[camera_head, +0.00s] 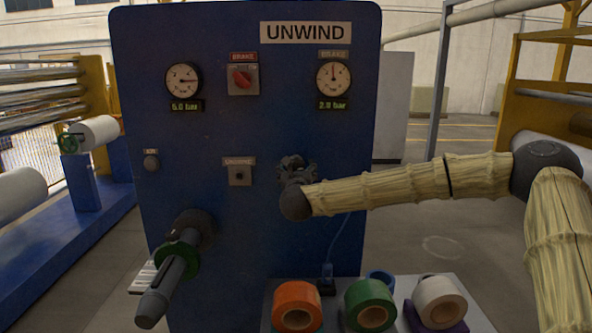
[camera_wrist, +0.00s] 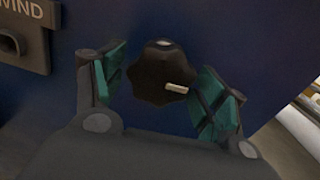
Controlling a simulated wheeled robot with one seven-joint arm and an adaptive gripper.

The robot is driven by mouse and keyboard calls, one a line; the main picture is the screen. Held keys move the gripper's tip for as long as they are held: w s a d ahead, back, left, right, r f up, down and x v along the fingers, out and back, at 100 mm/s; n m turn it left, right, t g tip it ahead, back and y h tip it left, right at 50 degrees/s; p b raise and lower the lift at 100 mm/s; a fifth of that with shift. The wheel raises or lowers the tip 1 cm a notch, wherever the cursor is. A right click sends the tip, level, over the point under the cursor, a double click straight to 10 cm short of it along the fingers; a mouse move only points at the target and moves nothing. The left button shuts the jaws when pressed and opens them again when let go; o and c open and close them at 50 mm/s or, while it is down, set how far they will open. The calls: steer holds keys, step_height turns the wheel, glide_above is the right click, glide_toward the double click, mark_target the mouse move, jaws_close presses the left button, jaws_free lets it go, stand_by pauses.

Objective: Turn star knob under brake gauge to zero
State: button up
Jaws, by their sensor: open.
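The black star knob (camera_wrist: 150,75) with a pale pointer mark shows in the wrist view on the blue panel. My gripper (camera_wrist: 172,88) is open, with one teal-padded finger on each side of the knob; I see a gap on the left, and on the right I cannot tell whether the pad touches. In the head view my gripper (camera_head: 296,168) is at the panel face below the right-hand gauge and hides the knob. That gauge (camera_head: 333,78), under a label that seems to read BRAKE, has a display reading 2.0 bar (camera_head: 334,105).
A grey shaft (camera_head: 170,280) juts out at lower left. Orange (camera_head: 297,303), green (camera_head: 370,302) and white (camera_head: 440,300) rolls stand below my arm.

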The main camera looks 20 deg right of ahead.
steer(key=c, duration=1)
steer(key=shift+n+b, duration=0.4)
steer(key=n+b, duration=0.2)
steer(key=shift+n, duration=0.4)
steer(key=n+b, duration=0.2)
steer(key=n, duration=0.2)
steer(key=shift+d+n, duration=0.15)
steer(key=shift+n, duration=0.15)
steer(key=n, duration=0.4)
steer(key=shift+s+r+b, duration=0.1)
steer(key=shift+r+b, duration=0.15)
steer(key=shift+b, duration=0.1)
steer(key=shift+d+n, duration=0.1)
steer(key=shift+n, duration=2.4)
